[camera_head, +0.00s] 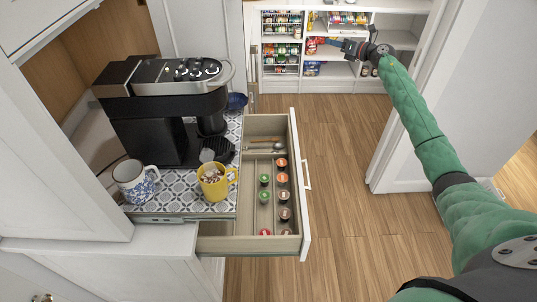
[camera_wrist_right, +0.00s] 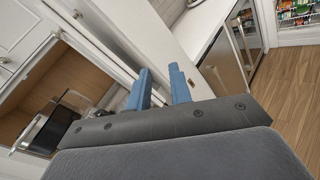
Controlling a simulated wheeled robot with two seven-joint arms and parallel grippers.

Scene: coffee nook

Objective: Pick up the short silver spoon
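Spoon-like utensils lie in the back compartment of the open drawer (camera_head: 302,222) in the head view. A silver spoon (camera_head: 262,149) lies across that compartment; another thin utensil lies just behind it. They are small, so I cannot tell their lengths apart surely. My right gripper (camera_head: 338,43) is far from the drawer, raised at the upper right in front of the pantry shelves. In the right wrist view its two blue fingers (camera_wrist_right: 160,82) stand apart with nothing between them. My left gripper is not in view.
Coffee pods (camera_head: 283,196) lie in the drawer's front compartments. On the patterned counter (camera_head: 175,196) stand a coffee machine (camera_head: 165,105), a yellow mug (camera_head: 214,186) and a blue-white mug (camera_head: 132,183). Wood floor (camera_head: 345,190) is clear right of the drawer. A white door stands at right.

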